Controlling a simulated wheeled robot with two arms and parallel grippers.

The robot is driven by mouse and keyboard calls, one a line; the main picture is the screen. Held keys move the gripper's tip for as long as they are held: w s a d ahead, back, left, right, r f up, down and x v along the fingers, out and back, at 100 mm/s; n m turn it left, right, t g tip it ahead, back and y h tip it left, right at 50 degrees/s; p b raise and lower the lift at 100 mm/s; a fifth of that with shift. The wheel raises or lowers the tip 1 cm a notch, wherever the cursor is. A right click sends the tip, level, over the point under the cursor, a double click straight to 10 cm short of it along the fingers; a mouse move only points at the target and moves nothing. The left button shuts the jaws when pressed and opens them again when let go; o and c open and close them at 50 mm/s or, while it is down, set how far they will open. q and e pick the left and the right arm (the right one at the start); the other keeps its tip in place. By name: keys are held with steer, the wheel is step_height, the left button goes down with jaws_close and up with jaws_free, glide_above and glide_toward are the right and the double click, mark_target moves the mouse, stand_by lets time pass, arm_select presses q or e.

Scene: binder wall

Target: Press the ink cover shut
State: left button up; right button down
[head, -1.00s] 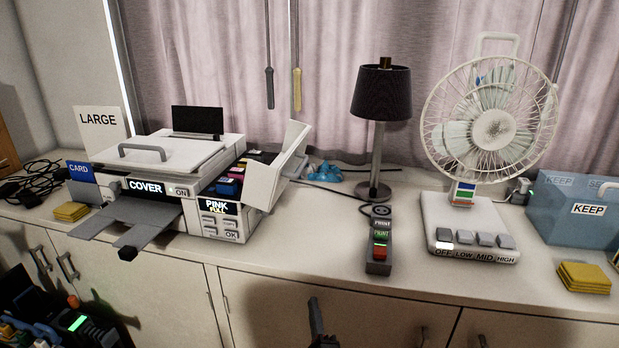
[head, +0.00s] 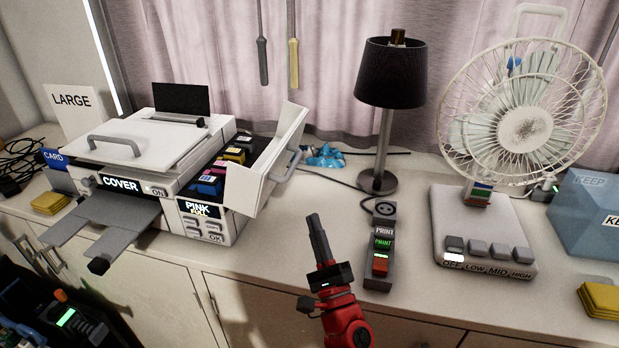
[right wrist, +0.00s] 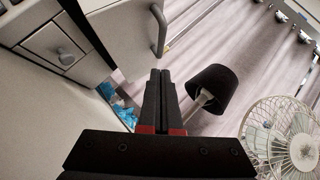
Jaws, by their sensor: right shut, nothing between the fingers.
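The white printer (head: 150,165) stands at the left of the counter. Its ink cover (head: 268,160) is swung open to the right and tilted, with a grey handle on its outer side. Several coloured ink cartridges (head: 222,170) show in the open bay beside it. A small display reading PINK FULL (head: 198,209) is below the bay. My right gripper (head: 315,222) is shut and empty, in front of and to the right of the cover, apart from it. In the right wrist view its fingers (right wrist: 160,80) point toward the cover's handle (right wrist: 158,30).
A dark box with PRINT buttons (head: 381,246) stands just right of my right gripper. A black lamp (head: 390,75) and a white fan (head: 520,125) stand farther right. Blue crumpled stuff (head: 325,157) lies behind the cover.

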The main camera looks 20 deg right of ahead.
steer(key=p+x, duration=0.3)
steer(key=x, duration=0.6)
steer(key=shift+w+a+r, duration=0.15)
steer(key=shift+w+r, duration=0.05)
steer(key=shift+r, duration=0.1)
steer(key=shift+r, duration=0.1)
